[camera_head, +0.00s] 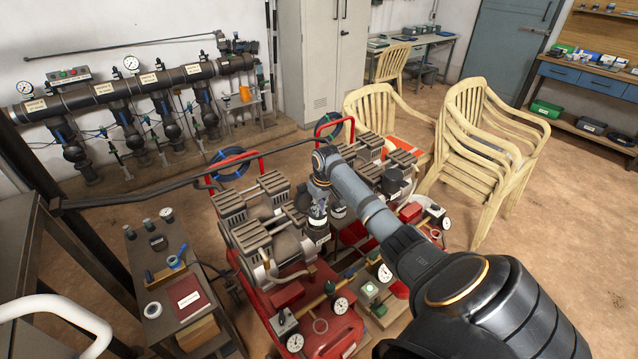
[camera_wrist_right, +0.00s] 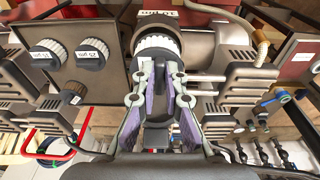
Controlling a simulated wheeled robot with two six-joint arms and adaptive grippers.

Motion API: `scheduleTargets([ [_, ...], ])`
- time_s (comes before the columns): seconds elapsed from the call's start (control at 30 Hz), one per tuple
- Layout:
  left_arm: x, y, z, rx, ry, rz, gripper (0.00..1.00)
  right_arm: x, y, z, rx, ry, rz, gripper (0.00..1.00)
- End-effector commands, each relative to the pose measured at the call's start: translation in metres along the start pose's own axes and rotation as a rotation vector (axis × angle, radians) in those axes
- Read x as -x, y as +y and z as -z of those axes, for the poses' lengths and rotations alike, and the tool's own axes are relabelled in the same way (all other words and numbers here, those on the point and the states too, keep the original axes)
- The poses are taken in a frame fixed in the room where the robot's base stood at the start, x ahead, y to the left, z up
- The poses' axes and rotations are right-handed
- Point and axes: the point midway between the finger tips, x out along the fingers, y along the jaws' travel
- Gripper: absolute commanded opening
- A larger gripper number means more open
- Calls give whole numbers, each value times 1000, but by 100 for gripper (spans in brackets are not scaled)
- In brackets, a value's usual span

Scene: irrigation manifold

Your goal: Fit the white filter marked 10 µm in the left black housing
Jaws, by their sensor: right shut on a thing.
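My right gripper (camera_head: 318,201) reaches down among the red-framed machines in the head view. In the wrist view its fingers (camera_wrist_right: 160,82) are closed around a small dark-and-white piece, mostly hidden by them. A white ribbed ring (camera_wrist_right: 157,44) shows just beyond the fingertips, at the mouth of a dark cylinder with a white label (camera_wrist_right: 157,17). I cannot read that label, or tell whether the ring belongs to the held piece. Two white ribbed filters with dark marked caps, one left (camera_wrist_right: 47,53) and one right (camera_wrist_right: 92,53), stand on a dark surface. My left gripper is not in view.
Grey finned compressor blocks (camera_head: 262,200) and gauges crowd round the gripper. A dark bench (camera_head: 136,262) with a red booklet (camera_head: 187,297) and tape roll (camera_head: 153,310) stands left. Pale chairs (camera_head: 487,150) stand right. A pipe manifold (camera_head: 110,90) runs along the back wall.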

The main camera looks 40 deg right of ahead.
Motion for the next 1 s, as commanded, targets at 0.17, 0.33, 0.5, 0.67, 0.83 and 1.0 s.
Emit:
scheduleTargets([
  [0.17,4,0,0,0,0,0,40,-3,0,0,0,1,0,0],
  [0.33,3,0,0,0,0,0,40,-3,0,0,0,1,0,0],
  [0.5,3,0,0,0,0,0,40,-3,0,-1,0,1,0,0],
  [0.67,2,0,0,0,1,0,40,-7,0,-1,0,0,0,0],
  [0.83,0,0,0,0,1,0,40,-13,0,-2,0,-1,0,0],
  [1.0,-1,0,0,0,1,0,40,-18,0,-3,0,0,0,0],
])
